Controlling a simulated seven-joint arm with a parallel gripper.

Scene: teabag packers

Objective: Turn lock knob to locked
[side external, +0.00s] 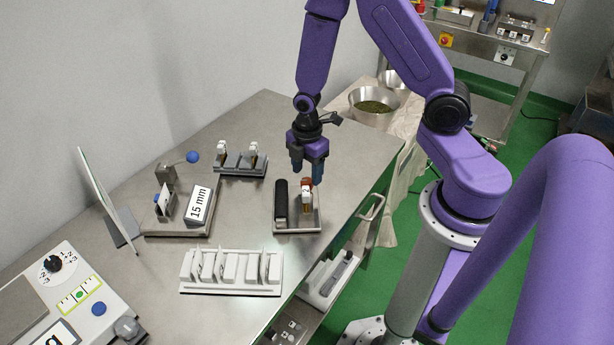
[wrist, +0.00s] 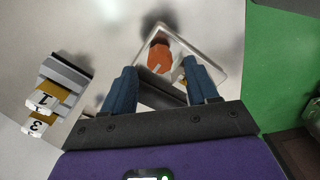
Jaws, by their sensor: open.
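No knob carries a readable lock label, so I cannot tell which is the lock knob. A black dial knob (side external: 54,263) with plus and minus marks sits on the white panel (side external: 75,313) at the lower left. A grey rounded knob (side external: 127,327) sits at that panel's front corner. Another black knob (side external: 506,57) is on the back-right bench.
The tray holds a black cylinder (side external: 281,200) and a tagged item (side external: 306,196). Left of it are a rack (side external: 240,170), a lever fixture with a blue ball (side external: 192,157), an upright panel (side external: 107,195) and a white rack (side external: 231,286). The counter's back stretch is clear.

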